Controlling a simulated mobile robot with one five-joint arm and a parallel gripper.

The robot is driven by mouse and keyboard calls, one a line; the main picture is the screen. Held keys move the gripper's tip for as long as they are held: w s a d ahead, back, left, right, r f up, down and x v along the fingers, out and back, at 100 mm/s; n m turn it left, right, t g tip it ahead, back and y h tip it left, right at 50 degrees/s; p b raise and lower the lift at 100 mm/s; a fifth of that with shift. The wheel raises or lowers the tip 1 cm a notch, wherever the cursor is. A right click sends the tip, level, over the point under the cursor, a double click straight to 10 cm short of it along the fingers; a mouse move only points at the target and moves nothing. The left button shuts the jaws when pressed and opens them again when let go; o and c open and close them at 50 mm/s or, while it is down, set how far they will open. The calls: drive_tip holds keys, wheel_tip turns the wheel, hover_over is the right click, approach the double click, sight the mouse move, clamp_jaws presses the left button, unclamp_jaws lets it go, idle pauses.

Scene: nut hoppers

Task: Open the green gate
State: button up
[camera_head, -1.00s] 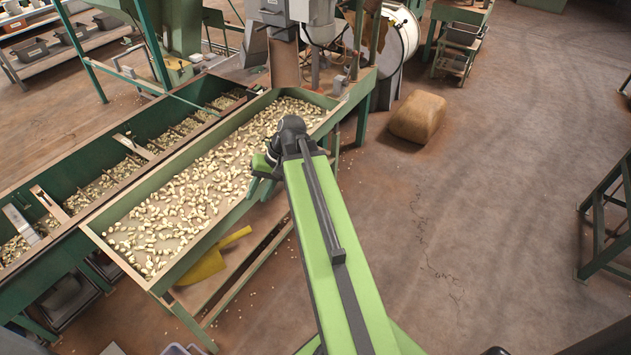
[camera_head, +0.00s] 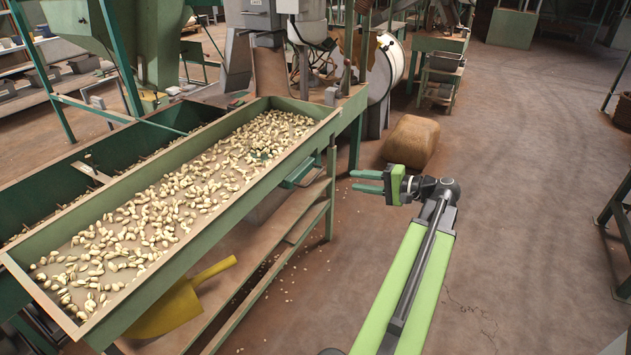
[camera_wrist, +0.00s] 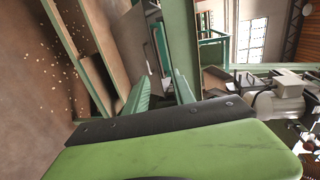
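My gripper (camera_head: 358,181) is to the right of the nut tray, over open floor. Its two teal fingers point left and stand apart with nothing between them. They also show apart in the wrist view (camera_wrist: 162,78). A small green part (camera_head: 298,173) sits below the right side of the tray, left of my fingertips and apart from them. It may be the green gate, but I cannot tell for sure, nor whether it is open or shut. The green-framed tray (camera_head: 240,196) holds many pale nuts.
A wooden shelf (camera_head: 262,258) runs beneath the tray, with a yellow scoop (camera_head: 180,305) near it. A brown sack (camera_head: 411,143) lies on the floor behind my gripper. A green tray leg (camera_head: 331,190) stands left of my fingers.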

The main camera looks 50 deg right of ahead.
sight(317, 175)
drive_tip(key=b+x, duration=0.3)
drive_tip(key=x, duration=1.2)
drive_tip(key=shift+d, duration=0.15)
clamp_jaws()
drive_tip(key=shift+f, duration=0.1)
idle(0.5)
